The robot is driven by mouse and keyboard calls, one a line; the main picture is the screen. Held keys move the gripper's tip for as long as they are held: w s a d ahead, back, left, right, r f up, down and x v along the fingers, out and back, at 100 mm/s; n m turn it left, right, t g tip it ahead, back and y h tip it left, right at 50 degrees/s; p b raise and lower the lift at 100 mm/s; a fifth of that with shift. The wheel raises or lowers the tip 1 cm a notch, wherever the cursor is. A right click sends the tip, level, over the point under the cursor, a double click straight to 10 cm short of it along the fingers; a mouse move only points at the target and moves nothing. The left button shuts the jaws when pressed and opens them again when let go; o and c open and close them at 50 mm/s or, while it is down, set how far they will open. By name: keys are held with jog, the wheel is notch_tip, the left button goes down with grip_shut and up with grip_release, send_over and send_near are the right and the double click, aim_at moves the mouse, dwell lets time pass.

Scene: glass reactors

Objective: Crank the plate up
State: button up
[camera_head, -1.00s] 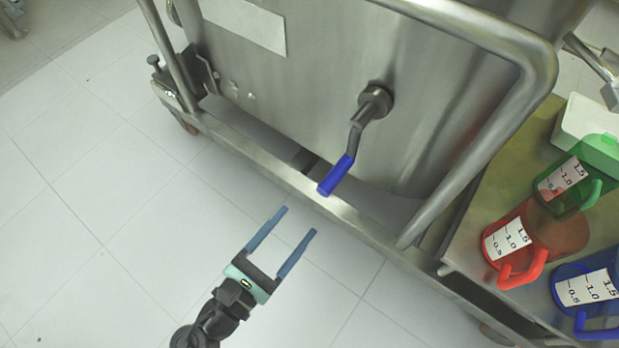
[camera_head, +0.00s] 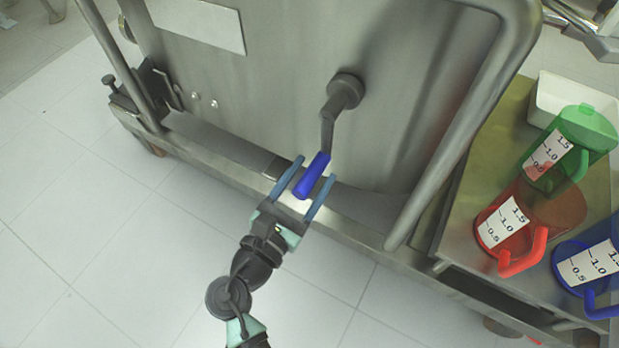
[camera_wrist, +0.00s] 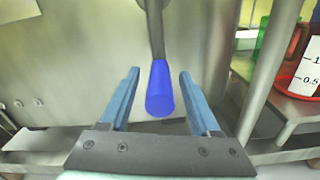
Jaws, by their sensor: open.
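The crank has a blue handle (camera_head: 312,176) on a dark metal arm (camera_head: 328,128) that joins a round hub (camera_head: 345,91) on the steel cabinet's face. The handle hangs down and slightly left in the head view. My gripper (camera_head: 312,178) is open, with one finger on each side of the blue handle. In the wrist view the handle (camera_wrist: 160,88) shows between the two fingers (camera_wrist: 157,78), with a visible gap on both sides. Contact with either finger does not show. No plate can be made out in these frames.
A bent steel rail (camera_head: 465,135) runs right of the crank. The cabinet's lower frame (camera_head: 225,165) passes under it. A side table at right holds green (camera_head: 565,150), red (camera_head: 520,225) and blue (camera_head: 590,268) jugs and a white bin (camera_head: 560,92). Floor at left is clear.

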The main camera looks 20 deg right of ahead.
grip_shut()
dwell(0.3)
dwell(1.1)
